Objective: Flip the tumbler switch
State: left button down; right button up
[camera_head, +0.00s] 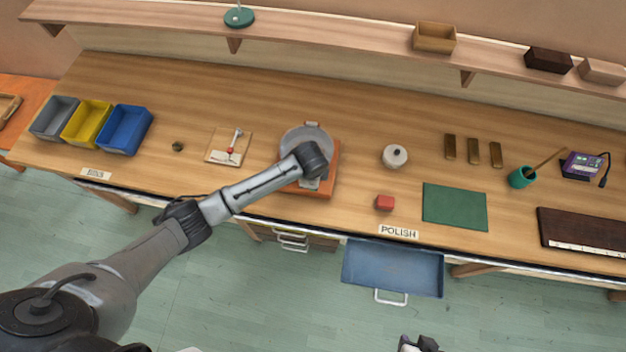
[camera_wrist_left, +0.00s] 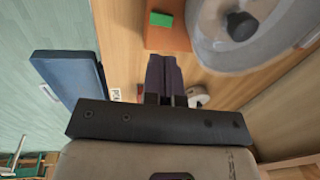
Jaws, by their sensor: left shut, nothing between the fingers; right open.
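An orange-based machine (camera_head: 322,190) with a round grey metal bowl or disc (camera_head: 296,137) stands near the middle of the bench. In the left wrist view, a small green block (camera_wrist_left: 160,19), possibly the tumbler switch, sits on its orange base (camera_wrist_left: 168,38). My left gripper (camera_wrist_left: 164,62) is shut and empty, its tips pointing at the orange base just short of the green block in the picture. I cannot tell whether they touch. In the head view my left wrist covers part of the machine and hides the green block. My right gripper (camera_head: 418,345) is open at the bottom edge, away from the bench.
A wooden board with a red-tipped metal lever (camera_head: 231,147) lies left of the machine. A blue drawer (camera_head: 393,268) sticks out in front.

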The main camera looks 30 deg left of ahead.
pick_arm(q)
jog(key=shift+s+d+r, duration=0.1)
jog(key=shift+s+r, duration=0.05)
jog(key=shift+r, duration=1.05)
jog(key=shift+s+r, duration=0.15)
jog(key=shift+r, duration=1.05)
